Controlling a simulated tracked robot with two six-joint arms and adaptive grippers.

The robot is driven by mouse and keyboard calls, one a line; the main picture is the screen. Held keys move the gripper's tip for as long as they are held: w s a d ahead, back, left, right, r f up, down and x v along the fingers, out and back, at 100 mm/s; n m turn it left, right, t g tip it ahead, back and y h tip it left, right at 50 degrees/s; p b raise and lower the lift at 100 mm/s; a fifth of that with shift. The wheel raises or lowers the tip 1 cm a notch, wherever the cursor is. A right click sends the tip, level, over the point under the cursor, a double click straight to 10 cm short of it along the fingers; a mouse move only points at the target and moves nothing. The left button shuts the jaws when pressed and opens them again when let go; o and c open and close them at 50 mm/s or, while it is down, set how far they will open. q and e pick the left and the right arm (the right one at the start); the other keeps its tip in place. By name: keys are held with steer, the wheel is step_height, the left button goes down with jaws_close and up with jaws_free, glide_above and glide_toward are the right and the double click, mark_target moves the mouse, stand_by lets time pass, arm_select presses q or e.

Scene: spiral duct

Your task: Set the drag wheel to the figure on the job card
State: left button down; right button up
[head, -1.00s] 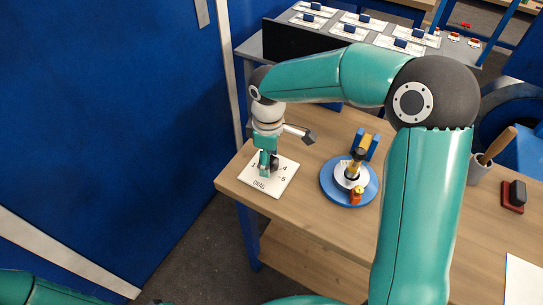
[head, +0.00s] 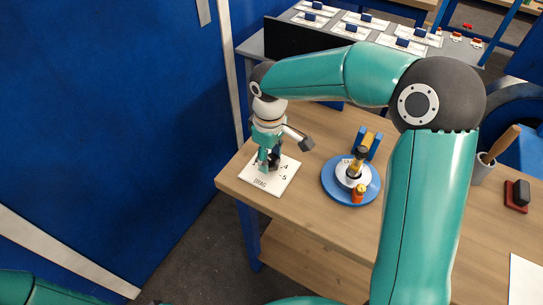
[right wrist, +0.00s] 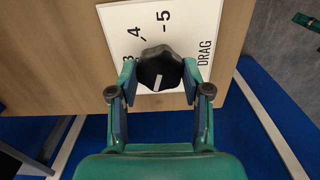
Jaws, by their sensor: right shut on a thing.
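The drag wheel is a black lobed knob (right wrist: 160,66) with a short white mark, on a white plate (right wrist: 198,20) lettered DRAG. In the right wrist view the figures 3, 4 and 5 show along its left and top; other figures are hidden. The mark lies on the lower part of the knob; I cannot tell which figure it stands for. My right gripper (right wrist: 159,78) is shut on the knob, a finger on each side. In the head view the plate (head: 283,180) lies at the bench's left end, under my right gripper (head: 268,160). My left gripper is not in view.
A blue round base with a brass-coloured post (head: 350,185) stands right of the plate. A cup with a wooden handle (head: 483,168), a red-and-black stamp-like block (head: 516,195) and a white sheet (head: 526,280), unreadable here, are farther right. A blue wall (head: 110,120) rises at left.

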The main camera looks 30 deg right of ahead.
steer(key=m, duration=0.2)
steer(key=m+b, duration=0.1)
steer(key=m, duration=0.2)
steer(key=shift+w+d+r, duration=0.1)
steer(key=shift+w+r, duration=0.05)
steer(key=shift+w, duration=0.05)
steer(key=shift+m, duration=0.3)
steer(key=o, duration=1)
steer(key=shift+o, duration=0.8)
steer(key=shift+s, duration=0.1)
